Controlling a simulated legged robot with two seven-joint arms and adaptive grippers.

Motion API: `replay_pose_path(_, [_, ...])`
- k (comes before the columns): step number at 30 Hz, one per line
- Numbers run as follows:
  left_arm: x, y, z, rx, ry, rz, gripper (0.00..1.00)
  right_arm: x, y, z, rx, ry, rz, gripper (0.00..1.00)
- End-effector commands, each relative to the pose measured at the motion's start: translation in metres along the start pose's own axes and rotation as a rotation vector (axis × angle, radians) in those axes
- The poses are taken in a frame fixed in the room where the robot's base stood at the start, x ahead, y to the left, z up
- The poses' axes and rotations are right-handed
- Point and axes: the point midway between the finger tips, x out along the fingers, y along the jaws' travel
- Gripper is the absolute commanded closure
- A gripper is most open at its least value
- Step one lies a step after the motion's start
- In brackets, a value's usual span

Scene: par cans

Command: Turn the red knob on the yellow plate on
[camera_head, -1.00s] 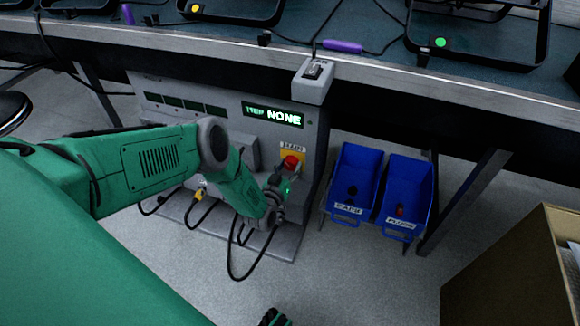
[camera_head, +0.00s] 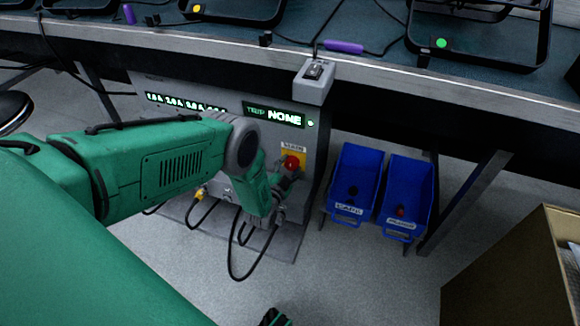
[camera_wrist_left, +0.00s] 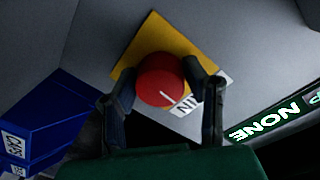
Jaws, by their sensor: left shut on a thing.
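The red knob (camera_wrist_left: 160,80) sits on the yellow plate (camera_wrist_left: 155,38) on the grey panel. In the left wrist view, its white line points toward the white label. In the head view, the knob (camera_head: 291,162) and plate (camera_head: 301,156) show just beyond my left gripper (camera_head: 284,180). In the left wrist view, the two dark fingers of my left gripper (camera_wrist_left: 161,86) are on either side of the knob, shut on it. A small dark and green part at the bottom edge of the head view looks like my right gripper (camera_head: 274,317); its fingers are not clear.
The panel's display (camera_head: 273,115) reads TRIP NONE, with lit small readouts (camera_head: 186,103) to its left. Two blue bins (camera_head: 355,177) stand right of the panel. A grey switch box (camera_head: 314,82) is on the bench edge. A cardboard box (camera_head: 510,270) is at lower right.

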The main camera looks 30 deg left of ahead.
Motion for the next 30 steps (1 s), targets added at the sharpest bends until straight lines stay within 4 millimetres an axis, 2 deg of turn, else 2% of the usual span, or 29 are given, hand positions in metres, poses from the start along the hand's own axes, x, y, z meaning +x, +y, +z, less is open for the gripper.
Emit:
replay_pose_path(15, [-0.0015, 0.0021, -0.0006, 0.461, -0.030, 0.002, 0.89, 0.0019, 0.0000, 0.0002, 0.000, 0.000, 0.000, 0.50])
replay_pose_path(21, [-0.0017, 0.0021, -0.0006, 0.585, -0.039, 0.000, 0.89, 0.0019, 0.0000, 0.0001, 0.000, 0.000, 0.000, 0.50])
replay_pose_path(30, [-0.0021, 0.0030, -0.0007, 0.683, -0.046, 0.002, 0.89, 0.0020, 0.0000, 0.0001, 0.000, 0.000, 0.000, 0.50])
